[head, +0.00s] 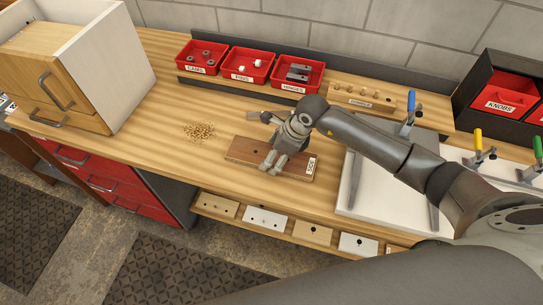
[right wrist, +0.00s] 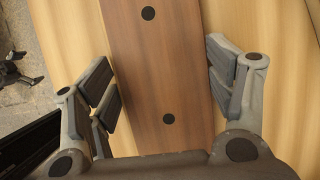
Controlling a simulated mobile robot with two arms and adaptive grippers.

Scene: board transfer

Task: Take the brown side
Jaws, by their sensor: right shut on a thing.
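The brown side (head: 243,151) is a dark brown board with a white label at its right end, at the middle of the workbench. It looks flat on the bench top or very close to it. In the right wrist view the brown side (right wrist: 165,60) runs between my fingers and shows two dark round holes. My right gripper (head: 272,167) is over the board, with a finger at each long edge, shut on it. The gripper hides part of the board in the head view. My left gripper is not in view.
A pile of small bits (head: 200,131) lies left of the board. Red bins (head: 250,66) and a dowel block (head: 360,95) stand behind. A wooden cabinet (head: 75,60) is at left. A white plate (head: 390,205) with clamps lies right. Several panels sit on a shelf (head: 290,228) below the front edge.

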